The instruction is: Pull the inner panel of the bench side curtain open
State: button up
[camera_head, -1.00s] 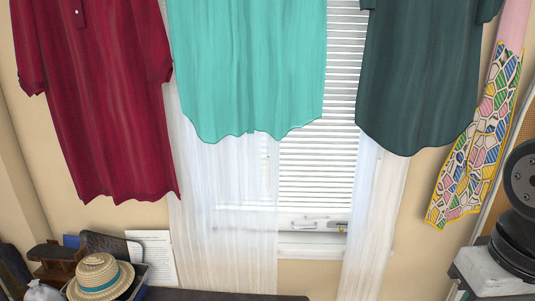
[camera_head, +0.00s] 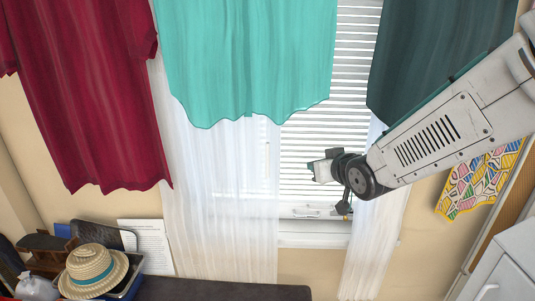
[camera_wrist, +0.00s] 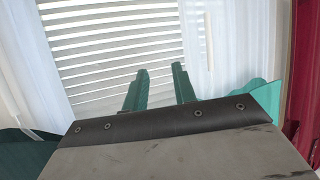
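A sheer white left curtain (camera_head: 220,200) hangs closed over the left of the window, above the dark bench (camera_head: 225,291); it shows on the right in the wrist view (camera_wrist: 235,45). I cannot tell its separate panels apart. A second white curtain (camera_head: 370,250) hangs right of the window, partly behind my arm; it shows on the left in the wrist view (camera_wrist: 38,45). My gripper (camera_head: 314,170) is in front of the blinds (camera_head: 308,140), right of the left curtain's edge. In the wrist view, the green fingers of my gripper (camera_wrist: 161,68) are apart with nothing between them.
A turquoise shirt (camera_head: 245,60), a red garment (camera_head: 85,100) and a dark green garment (camera_head: 435,50) hang above. A straw hat (camera_head: 93,270) sits in a tray at the lower left. A patterned cloth (camera_head: 480,182) hangs at the right. The window sill (camera_head: 312,240) is below my gripper.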

aim_at(268, 153)
jog(key=w+a+y, duration=0.1)
jog(key=w+a, duration=0.2)
jog(key=a, duration=0.1)
jog(key=w+a+f+n+t+y, duration=0.1)
jog(key=w+a+y, duration=0.1)
jog(key=a, duration=0.3)
jog(key=w+a+n+t+y, duration=0.1)
jog(key=w+a+y, duration=0.1)
jog(key=w+a, duration=0.2)
jog(key=shift+w+a+f, duration=0.25)
jog(key=shift+w+a, duration=0.1)
jog(key=shift+w, duration=0.15)
grip_shut()
